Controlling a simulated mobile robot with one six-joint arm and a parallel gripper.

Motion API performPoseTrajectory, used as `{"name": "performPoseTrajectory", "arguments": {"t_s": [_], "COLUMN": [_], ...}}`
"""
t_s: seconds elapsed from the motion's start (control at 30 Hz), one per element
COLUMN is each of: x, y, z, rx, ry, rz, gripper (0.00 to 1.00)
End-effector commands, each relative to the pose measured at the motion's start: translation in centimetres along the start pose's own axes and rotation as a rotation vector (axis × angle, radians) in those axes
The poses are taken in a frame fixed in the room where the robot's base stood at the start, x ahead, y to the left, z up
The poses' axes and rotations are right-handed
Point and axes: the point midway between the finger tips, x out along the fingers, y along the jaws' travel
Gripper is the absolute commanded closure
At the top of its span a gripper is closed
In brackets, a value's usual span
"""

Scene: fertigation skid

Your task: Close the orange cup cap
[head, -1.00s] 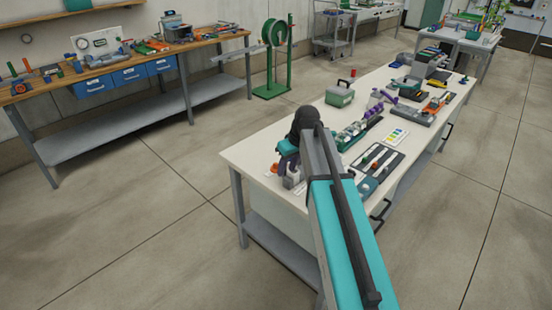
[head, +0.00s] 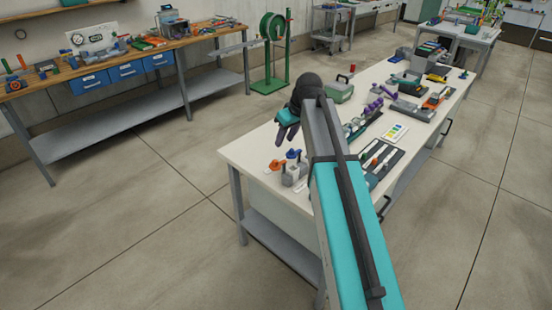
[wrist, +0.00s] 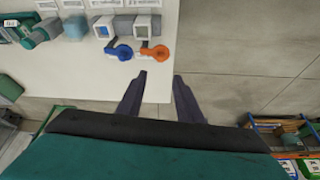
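The orange cup cap (wrist: 158,53) is a round orange disc near the table's edge in the wrist view. It sits beside a grey cup block (wrist: 147,27) whose pale-framed square top shows uncovered. In the head view the orange cap (head: 274,165) is at the near left end of the white table. A blue cap (wrist: 123,52) lies just left of it, beside a second grey block (wrist: 103,28). My gripper (wrist: 160,77) is open and empty, its two dark fingers apart and pointing towards the orange cap without visible contact. In the head view my gripper (head: 287,138) is above the table end.
The white table (head: 245,150) has a clear strip at its left edge. A dark tray with sticks (head: 380,160), a colour chart (head: 396,133) and a green box (head: 340,92) stand farther along it. Open concrete floor lies left of the table.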

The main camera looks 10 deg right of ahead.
Motion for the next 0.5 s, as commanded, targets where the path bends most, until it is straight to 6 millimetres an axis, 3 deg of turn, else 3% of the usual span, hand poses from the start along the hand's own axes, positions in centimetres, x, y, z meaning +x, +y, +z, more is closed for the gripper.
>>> {"name": "performPoseTrajectory", "arguments": {"t_s": [0.5], "x": [4.7], "y": [-0.1], "z": [0.0], "rx": [-0.001], "ry": [-0.003], "rz": [-0.002], "gripper": [0.67]}}
